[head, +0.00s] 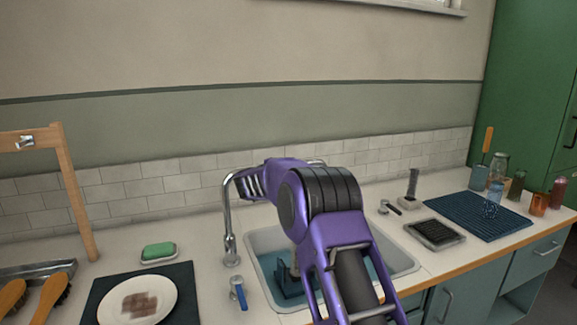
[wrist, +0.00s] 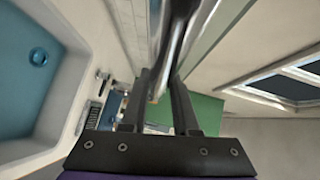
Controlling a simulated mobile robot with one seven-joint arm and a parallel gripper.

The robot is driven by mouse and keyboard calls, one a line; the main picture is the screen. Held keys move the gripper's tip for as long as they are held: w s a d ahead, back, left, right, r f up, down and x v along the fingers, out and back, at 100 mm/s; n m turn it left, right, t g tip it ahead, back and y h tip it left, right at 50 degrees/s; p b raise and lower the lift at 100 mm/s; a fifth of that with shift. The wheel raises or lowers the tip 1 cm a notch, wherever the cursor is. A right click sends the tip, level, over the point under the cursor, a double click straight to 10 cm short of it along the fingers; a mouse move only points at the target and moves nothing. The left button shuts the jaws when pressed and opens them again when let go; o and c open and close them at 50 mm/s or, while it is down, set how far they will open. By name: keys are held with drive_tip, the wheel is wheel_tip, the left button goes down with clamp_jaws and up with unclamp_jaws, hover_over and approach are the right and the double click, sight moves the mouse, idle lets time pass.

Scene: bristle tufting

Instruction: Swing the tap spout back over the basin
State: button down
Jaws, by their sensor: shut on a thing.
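The chrome tap (head: 231,225) rises from the counter at the back left of the basin (head: 403,264). The spout's outlet cannot be made out. The basin (wrist: 60,122) shows at the left of the wrist view, apart from the fingers.
A plate (head: 137,301) on a dark mat and green soap (head: 159,251) lie further left. A blue ribbed mat (head: 479,214) and jars are at the right. The tiled wall (head: 150,192) is close behind.

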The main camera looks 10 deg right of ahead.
drive_tip(key=shift+f, duration=0.15)
drive_tip(key=c, duration=1.1)
unclamp_jaws()
drive_tip(key=o, duration=0.4)
drive_tip(key=shift+s, duration=0.15)
drive_tip(key=shift+a, duration=0.1)
drive_tip(key=v, duration=1.7)
drive_tip(key=shift+s, duration=0.15)
